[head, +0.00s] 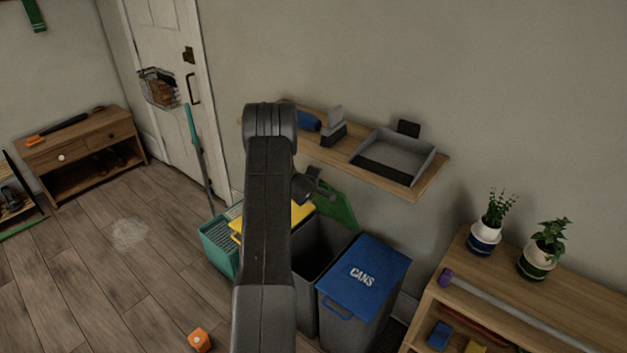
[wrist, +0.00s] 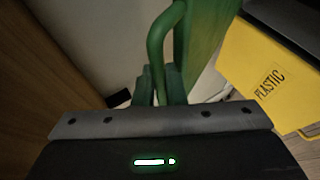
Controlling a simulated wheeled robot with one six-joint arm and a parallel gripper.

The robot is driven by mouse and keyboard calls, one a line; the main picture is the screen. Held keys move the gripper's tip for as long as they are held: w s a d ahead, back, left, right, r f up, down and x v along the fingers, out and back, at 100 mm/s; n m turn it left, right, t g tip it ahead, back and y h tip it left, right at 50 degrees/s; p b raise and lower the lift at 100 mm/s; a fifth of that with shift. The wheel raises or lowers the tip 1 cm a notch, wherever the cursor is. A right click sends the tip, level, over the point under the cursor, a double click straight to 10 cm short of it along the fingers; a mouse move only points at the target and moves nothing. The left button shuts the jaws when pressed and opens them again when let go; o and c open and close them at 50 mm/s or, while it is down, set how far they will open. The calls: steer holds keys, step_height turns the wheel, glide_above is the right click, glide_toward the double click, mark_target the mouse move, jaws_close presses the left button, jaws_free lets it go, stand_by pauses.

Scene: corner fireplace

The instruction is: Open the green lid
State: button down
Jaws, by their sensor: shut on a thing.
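The green lid (head: 340,209) stands raised, tilted up toward the wall, at the back of a grey bin (head: 308,248) whose dark inside shows. My arm hides the left part of that bin. My gripper (head: 318,189) is at the lid's upper edge, below the wall shelf. In the wrist view the lid (wrist: 208,35) is close, with its curved green handle (wrist: 155,45) running down to my gripper (wrist: 160,92). My gripper is shut on the handle; the fingertips are mostly hidden.
A blue-lidded CANS bin (head: 364,278) stands at right, and a yellow PLASTIC lid (wrist: 258,75) at the other side. A wall shelf (head: 425,185) with a grey tray (head: 395,160) is just above. A teal mop bucket (head: 217,247) stands left. Floor at left is mostly clear.

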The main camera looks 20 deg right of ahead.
steer(key=c, duration=1.5)
jaws_free()
steer(key=shift+c, duration=0.2)
steer(key=shift+o, duration=0.2)
steer(key=shift+a, duration=0.1)
steer(key=shift+s, duration=0.15)
steer(key=b+v, duration=0.2)
steer(key=v, duration=1.1)
steer(key=shift+s+a+r+b, duration=0.2)
steer(key=shift+r+b, duration=0.1)
steer(key=shift+b, duration=0.05)
steer(key=p+x, duration=0.2)
steer(key=x, duration=1.2)
steer(key=shift+f+p, duration=0.15)
steer(key=shift+p, duration=0.2)
